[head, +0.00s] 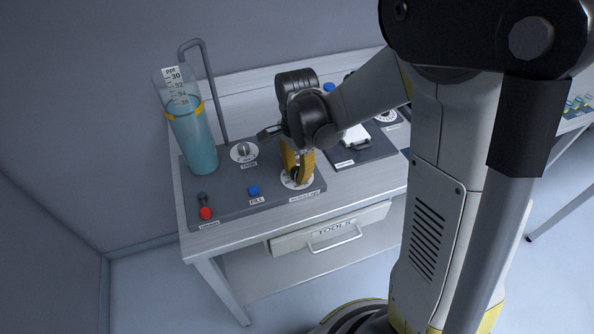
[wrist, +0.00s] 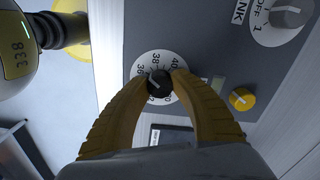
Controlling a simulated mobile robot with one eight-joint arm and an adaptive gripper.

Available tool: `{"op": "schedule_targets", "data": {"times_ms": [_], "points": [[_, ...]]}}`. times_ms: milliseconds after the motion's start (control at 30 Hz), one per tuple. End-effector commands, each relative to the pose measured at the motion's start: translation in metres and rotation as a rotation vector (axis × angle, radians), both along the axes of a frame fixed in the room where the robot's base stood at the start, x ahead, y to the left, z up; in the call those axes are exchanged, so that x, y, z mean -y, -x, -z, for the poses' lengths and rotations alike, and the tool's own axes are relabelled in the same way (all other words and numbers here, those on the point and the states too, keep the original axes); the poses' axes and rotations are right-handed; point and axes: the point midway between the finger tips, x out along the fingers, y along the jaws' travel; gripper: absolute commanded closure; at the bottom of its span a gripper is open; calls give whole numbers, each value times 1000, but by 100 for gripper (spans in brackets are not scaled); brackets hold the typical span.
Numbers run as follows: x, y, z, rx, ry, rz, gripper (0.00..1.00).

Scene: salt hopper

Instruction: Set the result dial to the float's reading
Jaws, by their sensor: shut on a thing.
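The result dial (wrist: 142,68) is a white disc with black numbers, 36, 38 and 40 among them, around a black knob (wrist: 158,83). The knob has a white line, whose exact reading I cannot tell. My gripper (wrist: 159,86) has its two yellow fingers shut on the knob. In the head view my gripper (head: 297,180) points down over the dial at the panel's front, hiding most of it. A tall clear cylinder (head: 196,147) holds teal liquid. The float's scale (head: 177,90) stands out of it, marked ppt, 30 to 36. The liquid surface lies near the 36 mark.
A tank dial (head: 243,151) sits behind and left of the result dial. A blue fill button (head: 253,190) and a red knob (head: 206,213) are on the same grey panel (head: 228,203). A tools drawer (head: 330,232) is below. A yellow button (wrist: 241,99) shows in the wrist view.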

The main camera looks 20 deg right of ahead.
Motion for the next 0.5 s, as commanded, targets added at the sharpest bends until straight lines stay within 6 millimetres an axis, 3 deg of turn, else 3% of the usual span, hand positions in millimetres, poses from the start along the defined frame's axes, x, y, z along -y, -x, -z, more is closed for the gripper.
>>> {"op": "schedule_targets", "data": {"times_ms": [500], "points": [[-1, 0, 0, -2, -2, 177, 100]]}}
